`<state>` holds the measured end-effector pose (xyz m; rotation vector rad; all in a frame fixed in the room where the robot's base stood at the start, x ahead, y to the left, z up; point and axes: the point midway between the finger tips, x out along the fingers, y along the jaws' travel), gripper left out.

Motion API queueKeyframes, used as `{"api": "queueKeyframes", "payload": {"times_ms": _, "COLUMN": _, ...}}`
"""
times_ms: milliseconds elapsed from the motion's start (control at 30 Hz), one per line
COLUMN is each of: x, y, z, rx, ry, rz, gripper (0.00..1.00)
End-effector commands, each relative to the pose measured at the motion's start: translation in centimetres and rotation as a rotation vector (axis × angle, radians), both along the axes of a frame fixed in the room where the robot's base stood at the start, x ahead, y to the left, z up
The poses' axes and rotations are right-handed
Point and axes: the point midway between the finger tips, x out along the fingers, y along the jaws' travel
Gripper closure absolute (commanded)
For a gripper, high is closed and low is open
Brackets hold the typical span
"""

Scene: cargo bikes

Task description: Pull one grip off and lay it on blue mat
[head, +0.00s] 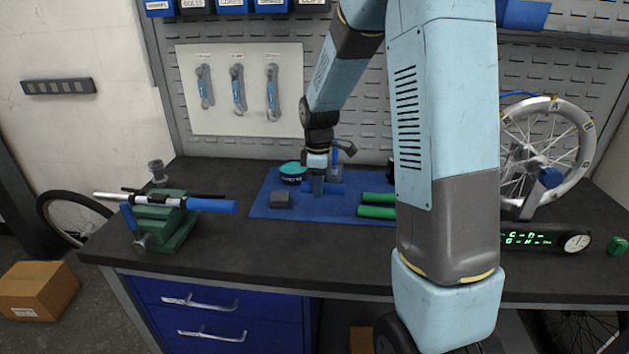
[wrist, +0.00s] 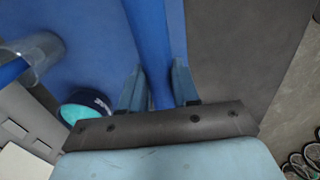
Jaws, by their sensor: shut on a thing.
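My gripper (head: 318,188) is shut on a blue grip (head: 333,188), over the blue mat (head: 258,207) in the head view. The wrist view shows the held grip (wrist: 146,35) between both fingers (wrist: 155,88). It looks low over the mat; I cannot tell whether it touches. The handlebar (head: 110,196) is clamped in the green vise (head: 172,225) at the left. Its right end carries another blue grip (head: 211,206); its left end is bare metal. Two green grips (head: 377,211) lie on the mat's right part, partly hidden by my arm.
A clear cup-like thing (wrist: 40,58) shows in the wrist view. A wheel (head: 545,150) and a green-lit display (head: 527,238) stand at right. The bench's front middle is clear.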

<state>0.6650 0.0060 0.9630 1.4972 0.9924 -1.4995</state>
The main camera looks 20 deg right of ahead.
Motion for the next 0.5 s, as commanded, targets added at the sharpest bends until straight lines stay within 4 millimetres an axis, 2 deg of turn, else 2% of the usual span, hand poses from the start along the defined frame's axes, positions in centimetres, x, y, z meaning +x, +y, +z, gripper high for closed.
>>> {"api": "queueKeyframes", "payload": {"times_ms": 500, "x": 0.0, "y": 0.6, "z": -2.9, "rx": 0.0, "ry": 0.002, "rz": 0.01, "gripper": 1.0}}
